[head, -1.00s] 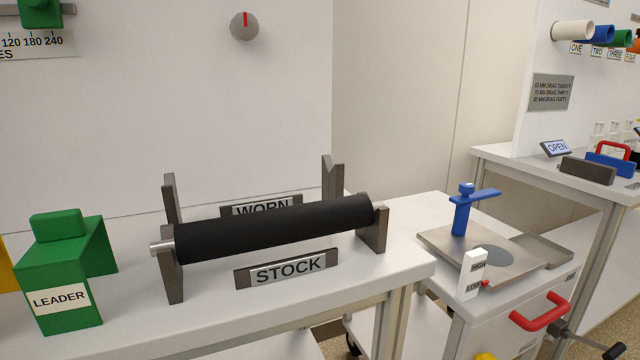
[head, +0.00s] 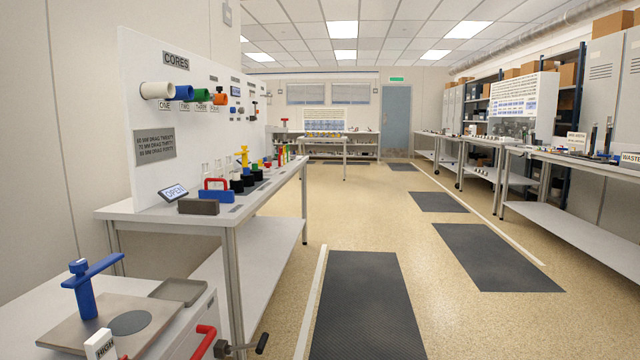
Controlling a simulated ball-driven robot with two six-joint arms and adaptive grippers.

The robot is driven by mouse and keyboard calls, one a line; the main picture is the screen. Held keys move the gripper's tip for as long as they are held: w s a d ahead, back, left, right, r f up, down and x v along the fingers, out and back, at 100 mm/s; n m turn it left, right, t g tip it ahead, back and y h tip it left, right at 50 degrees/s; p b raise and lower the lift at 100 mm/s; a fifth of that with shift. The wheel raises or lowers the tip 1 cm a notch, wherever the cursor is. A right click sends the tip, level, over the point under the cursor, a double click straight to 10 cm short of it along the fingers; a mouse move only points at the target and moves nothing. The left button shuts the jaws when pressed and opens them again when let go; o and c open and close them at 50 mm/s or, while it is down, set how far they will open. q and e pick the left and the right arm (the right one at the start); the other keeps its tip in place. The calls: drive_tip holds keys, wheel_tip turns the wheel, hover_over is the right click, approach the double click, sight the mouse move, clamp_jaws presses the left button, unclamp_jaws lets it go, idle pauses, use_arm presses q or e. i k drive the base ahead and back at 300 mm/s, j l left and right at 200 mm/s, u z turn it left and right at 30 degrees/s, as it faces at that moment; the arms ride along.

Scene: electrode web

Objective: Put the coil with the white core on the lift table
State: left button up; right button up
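I cannot make out a coil with a white core. Neither of my grippers is in view.
Benches line the right wall. The aisle with dark mats (head: 365,300) is clear. A blue door (head: 395,100) is at the back.

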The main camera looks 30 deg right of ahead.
sight(237, 184)
drive_tip(key=z, duration=0.45)
drive_tip(key=u, duration=0.35)
drive_tip(key=i+l+u, duration=0.15)
drive_tip(key=u, duration=0.3)
drive_tip(key=i+l+u, duration=0.15)
drive_tip(key=u, duration=0.35)
drive_tip(key=l+u, duration=0.3)
drive_tip(key=u, duration=0.15)
drive_tip(key=i+l+u, duration=0.1)
drive_tip(key=l+u, duration=0.15)
drive_tip(key=l, duration=0.6)
drive_tip(key=l+u, duration=0.25)
drive_tip(key=l, duration=0.55)
drive_tip(key=l+u, duration=0.25)
drive_tip(key=l, duration=0.6)
drive_tip(key=k+l+u, duration=0.2)
drive_tip(key=l, duration=0.65)
drive_tip(key=i, duration=0.1)
